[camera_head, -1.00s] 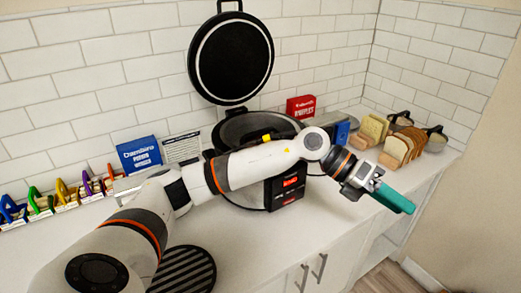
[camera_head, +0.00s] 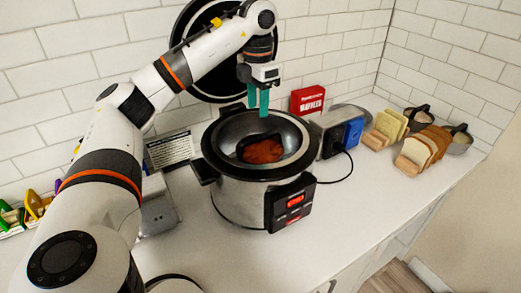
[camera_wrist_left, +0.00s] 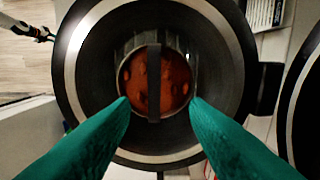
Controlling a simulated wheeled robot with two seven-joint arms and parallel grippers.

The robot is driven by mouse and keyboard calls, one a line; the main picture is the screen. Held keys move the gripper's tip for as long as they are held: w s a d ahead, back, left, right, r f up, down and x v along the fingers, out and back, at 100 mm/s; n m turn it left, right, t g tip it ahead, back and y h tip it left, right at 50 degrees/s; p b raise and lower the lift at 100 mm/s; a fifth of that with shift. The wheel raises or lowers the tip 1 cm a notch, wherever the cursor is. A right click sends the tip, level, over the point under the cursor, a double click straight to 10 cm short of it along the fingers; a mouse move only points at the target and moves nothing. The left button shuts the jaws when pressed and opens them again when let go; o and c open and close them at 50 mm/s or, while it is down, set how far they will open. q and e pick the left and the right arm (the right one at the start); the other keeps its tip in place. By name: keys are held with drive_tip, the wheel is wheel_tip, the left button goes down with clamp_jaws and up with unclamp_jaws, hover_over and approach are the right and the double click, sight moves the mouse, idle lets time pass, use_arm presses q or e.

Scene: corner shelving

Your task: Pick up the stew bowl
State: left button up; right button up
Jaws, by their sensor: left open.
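The stew bowl (camera_head: 263,151), filled with orange-red stew, sits down inside the open slow cooker (camera_head: 238,195) on the counter. In the left wrist view, the stew bowl (camera_wrist_left: 175,82) is near the middle, with a dark bar crossing over it. My left gripper (camera_head: 258,110) points down above the cooker's opening, with its green fingers apart. In the left wrist view, the fingertips of my left gripper (camera_wrist_left: 159,102) lie either side of the bowl's lower part, with nothing between them but the view of the bowl.
A black round lid (camera_head: 195,40) stands upright behind the cooker. A red waffle box (camera_head: 307,101), a toaster (camera_head: 333,138) with a blue side, and bread slices (camera_head: 422,147) are to the right.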

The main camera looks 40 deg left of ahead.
sight(260, 137)
use_arm(q)
drive_tip(key=f, duration=0.1)
drive_tip(key=s+d+f, duration=0.1)
drive_tip(key=shift+s+f, duration=0.1)
drive_tip(key=shift+f, duration=0.2)
drive_tip(key=shift+w+a+f+p, duration=0.15)
drive_tip(key=shift+f+p, duration=0.1)
drive_tip(key=shift+f, duration=0.35)
drive_tip(key=shift+w+f+p, duration=0.1)
drive_tip(key=shift+f+p, duration=0.1)
drive_tip(key=shift+f, duration=0.35)
drive_tip(key=shift+w+a+f, duration=0.15)
drive_tip(key=shift+f, duration=0.2)
drive_tip(key=shift+f+p, duration=0.75)
drive_tip(key=shift+f, duration=0.05)
drive_tip(key=shift+w+d+f+p, duration=0.15)
drive_tip(key=shift+f+p, duration=0.25)
drive_tip(key=shift+f, duration=1.35)
use_arm(e)
drive_tip(key=shift+g, duration=0.3)
drive_tip(key=s+d+r, duration=0.2)
drive_tip(key=s, duration=0.1)
drive_tip(key=shift+s+d+r, duration=0.2)
drive_tip(key=shift+s+d, duration=0.1)
drive_tip(key=shift+d, duration=0.05)
use_arm(q)
drive_tip(key=shift+f, duration=0.25)
